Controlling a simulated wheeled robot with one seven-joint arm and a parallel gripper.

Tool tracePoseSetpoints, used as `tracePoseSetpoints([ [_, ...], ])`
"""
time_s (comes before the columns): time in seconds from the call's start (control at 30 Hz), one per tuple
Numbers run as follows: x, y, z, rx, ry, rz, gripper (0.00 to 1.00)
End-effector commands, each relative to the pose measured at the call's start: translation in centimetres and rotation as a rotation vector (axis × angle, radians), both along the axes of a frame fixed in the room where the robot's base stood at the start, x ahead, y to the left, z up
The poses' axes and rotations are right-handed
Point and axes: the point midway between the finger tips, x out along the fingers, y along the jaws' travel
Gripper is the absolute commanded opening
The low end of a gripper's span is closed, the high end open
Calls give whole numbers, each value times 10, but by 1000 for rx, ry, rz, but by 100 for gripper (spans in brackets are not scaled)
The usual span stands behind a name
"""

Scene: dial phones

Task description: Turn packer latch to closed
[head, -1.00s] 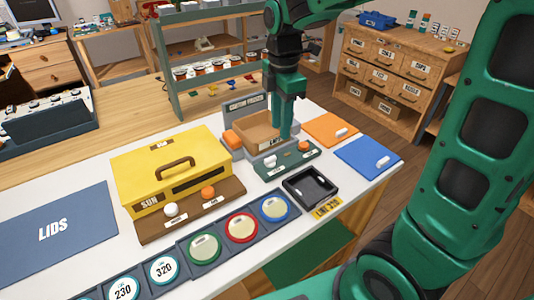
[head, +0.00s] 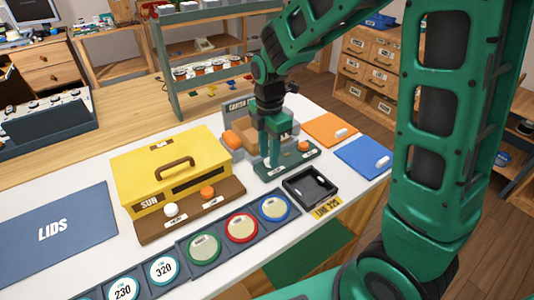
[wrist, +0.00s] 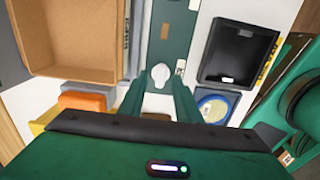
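The carton packer (head: 240,110) stands near the middle of the table, with an open brown carton (wrist: 70,40) in it. A green control strip (head: 312,160) at its front carries an orange knob (head: 304,146). My gripper (head: 280,160) points down over the strip. In the wrist view my gripper (wrist: 164,82) has its two fingers apart, with nothing held between them. Whether a finger touches the knob cannot be told.
A yellow box (head: 150,165) with its own knobs stands at left. A black tray (head: 310,187) lies in front of the strip. Orange (head: 330,127) and blue (head: 368,155) pads lie at right. Round lids (head: 241,228) line the front.

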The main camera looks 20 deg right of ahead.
Motion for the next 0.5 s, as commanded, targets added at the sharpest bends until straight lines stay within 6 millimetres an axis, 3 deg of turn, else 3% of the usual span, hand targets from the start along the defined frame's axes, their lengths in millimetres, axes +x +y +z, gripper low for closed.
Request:
tracePoseSetpoints([
  [0.33, 0, 0, -4, 0, 0, -1, 30],
  [0.37, 0, 0, -4, 0, 0, 0, 28],
  [0.5, 0, 0, -4, 0, 0, -1, 0],
])
